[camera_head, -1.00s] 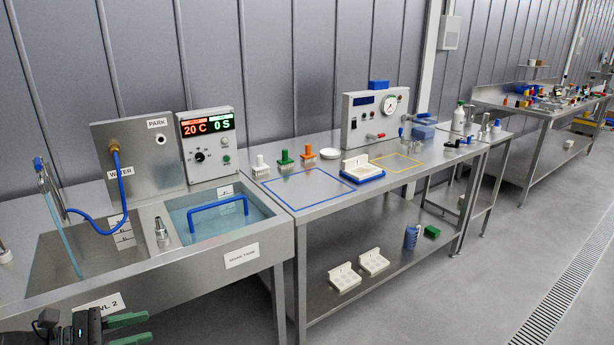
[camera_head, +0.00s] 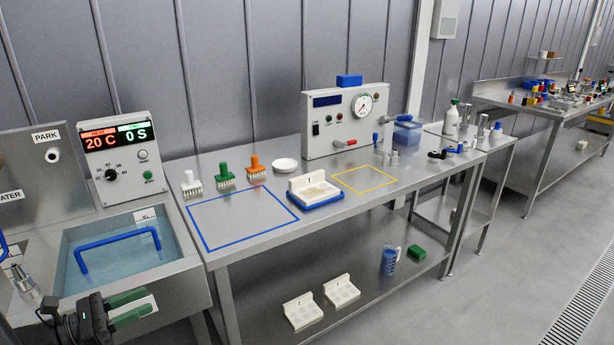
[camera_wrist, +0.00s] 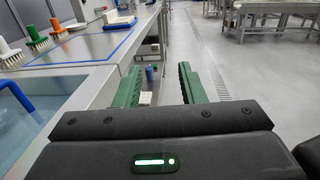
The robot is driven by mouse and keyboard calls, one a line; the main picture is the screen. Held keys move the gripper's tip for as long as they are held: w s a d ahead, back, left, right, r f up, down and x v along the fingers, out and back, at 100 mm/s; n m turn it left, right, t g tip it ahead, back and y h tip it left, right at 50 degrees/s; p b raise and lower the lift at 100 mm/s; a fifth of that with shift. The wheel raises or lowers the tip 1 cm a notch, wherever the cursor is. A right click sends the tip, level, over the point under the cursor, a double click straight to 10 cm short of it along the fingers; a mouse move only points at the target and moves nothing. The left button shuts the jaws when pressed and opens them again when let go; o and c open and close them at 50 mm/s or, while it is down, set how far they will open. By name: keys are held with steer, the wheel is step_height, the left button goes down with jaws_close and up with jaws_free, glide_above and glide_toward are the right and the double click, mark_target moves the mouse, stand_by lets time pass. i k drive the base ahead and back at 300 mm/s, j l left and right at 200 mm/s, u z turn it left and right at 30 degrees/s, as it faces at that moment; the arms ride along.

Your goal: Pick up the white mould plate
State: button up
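A white mould plate (camera_head: 314,188) with an upright back wall sits in a blue-edged base on the steel table, between a blue outlined square and a yellow one. Two similar white plates (camera_head: 303,310) (camera_head: 341,290) lie on the shelf below. My gripper (camera_head: 132,312) is at the lower left in the head view, in front of the sink and well away from all the plates. In the wrist view my gripper (camera_wrist: 162,84) has its two green fingers wide apart with nothing held between them.
A water bath with a blue handle (camera_head: 118,240) is at the left. White, green and orange brushes (camera_head: 225,175) and a round white dish (camera_head: 285,165) stand along the table's back. A gauge box (camera_head: 345,120) is behind the plate. Floor (camera_head: 500,270) is clear at right.

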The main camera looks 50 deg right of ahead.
mark_target(310, 189)
steer(key=i+l, duration=0.1)
steer(key=l, duration=1.45)
steer(key=i+l, duration=0.15)
steer(key=l, duration=0.6)
steer(key=i+l, duration=0.15)
